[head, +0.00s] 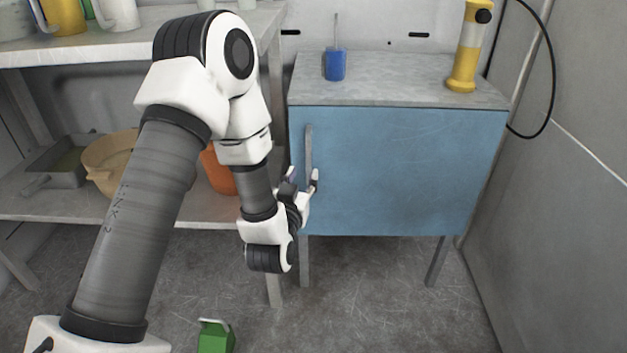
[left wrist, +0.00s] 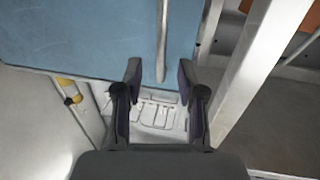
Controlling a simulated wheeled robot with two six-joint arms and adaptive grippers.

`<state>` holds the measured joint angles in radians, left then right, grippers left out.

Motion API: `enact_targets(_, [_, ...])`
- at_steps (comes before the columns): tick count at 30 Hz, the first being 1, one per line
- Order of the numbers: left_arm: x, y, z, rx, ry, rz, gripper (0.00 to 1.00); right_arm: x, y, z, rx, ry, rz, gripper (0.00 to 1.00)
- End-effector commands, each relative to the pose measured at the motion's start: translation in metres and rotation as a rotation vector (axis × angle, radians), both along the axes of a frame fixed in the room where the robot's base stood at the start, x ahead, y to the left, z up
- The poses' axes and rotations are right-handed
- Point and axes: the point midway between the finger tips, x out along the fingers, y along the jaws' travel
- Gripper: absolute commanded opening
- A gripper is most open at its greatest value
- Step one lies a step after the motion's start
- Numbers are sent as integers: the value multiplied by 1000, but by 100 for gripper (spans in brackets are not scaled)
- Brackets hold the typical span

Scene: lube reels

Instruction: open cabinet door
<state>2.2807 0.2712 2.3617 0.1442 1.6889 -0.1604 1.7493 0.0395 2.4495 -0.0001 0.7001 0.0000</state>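The blue cabinet door (head: 405,170) is closed flat on the front of a grey-topped cabinet. Its grey vertical bar handle (head: 309,148) is near the door's left edge. My left gripper (head: 304,180) is at the lower end of the handle. In the left wrist view the blue door (left wrist: 85,40) fills the upper left, and the handle (left wrist: 162,35) ends between the two fingertips. The left gripper (left wrist: 159,72) is open, with a gap on each side of the handle. I cannot tell whether a finger touches it. My right gripper is not in view.
A blue cup (head: 335,66) and a yellow cylinder (head: 466,50) stand on the cabinet top (head: 405,90). A shelf (head: 215,48) with containers is at the left. A green container (head: 215,337) is on the floor. The floor before the door is clear.

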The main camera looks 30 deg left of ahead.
Motion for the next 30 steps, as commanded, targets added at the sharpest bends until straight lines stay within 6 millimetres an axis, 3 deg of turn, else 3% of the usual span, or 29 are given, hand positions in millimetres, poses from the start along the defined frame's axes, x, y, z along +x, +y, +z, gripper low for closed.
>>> enact_targets(12, [62, 24, 1, 1, -9, 3, 39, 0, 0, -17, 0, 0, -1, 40])
enact_targets(22, [72, 27, 3, 1, -6, 2, 39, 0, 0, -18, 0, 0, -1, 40])
enact_targets(26, [72, 27, 3, 1, -6, 2, 0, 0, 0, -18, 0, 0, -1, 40])
enact_targets(30, [72, 27, 3, 1, -6, 2, 0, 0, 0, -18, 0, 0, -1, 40])
